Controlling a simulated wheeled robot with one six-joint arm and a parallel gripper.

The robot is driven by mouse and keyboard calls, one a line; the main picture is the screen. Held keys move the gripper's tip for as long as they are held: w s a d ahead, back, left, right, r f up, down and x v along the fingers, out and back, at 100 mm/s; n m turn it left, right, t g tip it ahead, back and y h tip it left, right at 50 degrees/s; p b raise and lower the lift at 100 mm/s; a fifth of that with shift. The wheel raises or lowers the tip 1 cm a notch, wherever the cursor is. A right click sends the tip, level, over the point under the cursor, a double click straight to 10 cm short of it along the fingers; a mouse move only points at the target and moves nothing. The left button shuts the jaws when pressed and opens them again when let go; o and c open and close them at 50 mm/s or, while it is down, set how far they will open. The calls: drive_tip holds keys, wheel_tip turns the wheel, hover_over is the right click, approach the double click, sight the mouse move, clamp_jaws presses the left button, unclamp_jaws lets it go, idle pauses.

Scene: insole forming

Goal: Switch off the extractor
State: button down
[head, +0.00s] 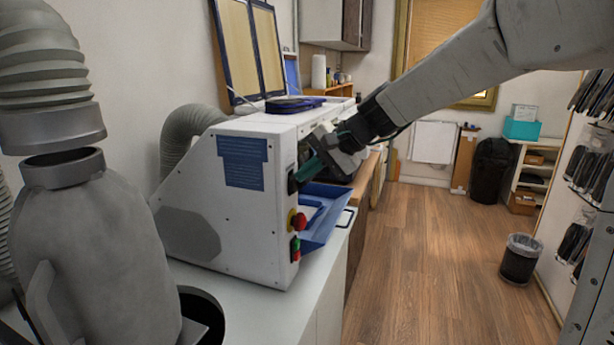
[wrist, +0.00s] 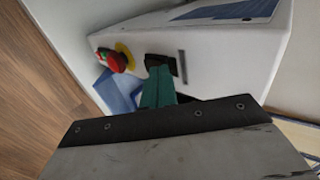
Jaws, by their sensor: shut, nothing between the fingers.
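A white machine cabinet (head: 205,205) stands on the counter, with a grey hose (head: 180,130) at its back. On its narrow front are a black switch plate (head: 292,181), a red mushroom button (head: 299,221) on a yellow base, and a red-and-green switch (head: 296,250) below. My gripper (head: 301,177) is shut and empty, its teal fingertips at the black switch plate. In the wrist view, the fingertips (wrist: 158,78) overlap the lower edge of that plate (wrist: 161,62); I cannot tell whether they touch. The red button (wrist: 116,62) is left of them. The switch's position is hidden.
A blue tray (head: 326,217) juts from the machine's front, below my gripper. Grey ribbed ducting (head: 40,65) and a grey rounded body (head: 95,260) stand at the near left. A bin (head: 520,258) stands on the wooden floor, which is otherwise mostly clear.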

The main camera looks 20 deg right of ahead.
idle(0.3)
drive_tip(key=v, duration=1.3)
drive_tip(key=shift+d, duration=0.2)
drive_tip(key=shift+s, duration=0.1)
drive_tip(key=s+f+n+g+h, duration=0.1)
drive_tip(key=s+f+n+h, duration=0.1)
drive_tip(key=s+f, duration=0.3)
drive_tip(key=s+f+n+g+h, duration=0.2)
drive_tip(key=s+f, duration=0.4)
drive_tip(key=s, duration=0.8)
drive_tip(key=s+f+n+g+h, duration=0.1)
drive_tip(key=s+f+n+h, duration=0.2)
drive_tip(key=s+f, duration=0.3)
drive_tip(key=s, duration=0.4)
drive_tip(key=shift+d+h, duration=0.2)
drive_tip(key=shift+h, duration=0.1)
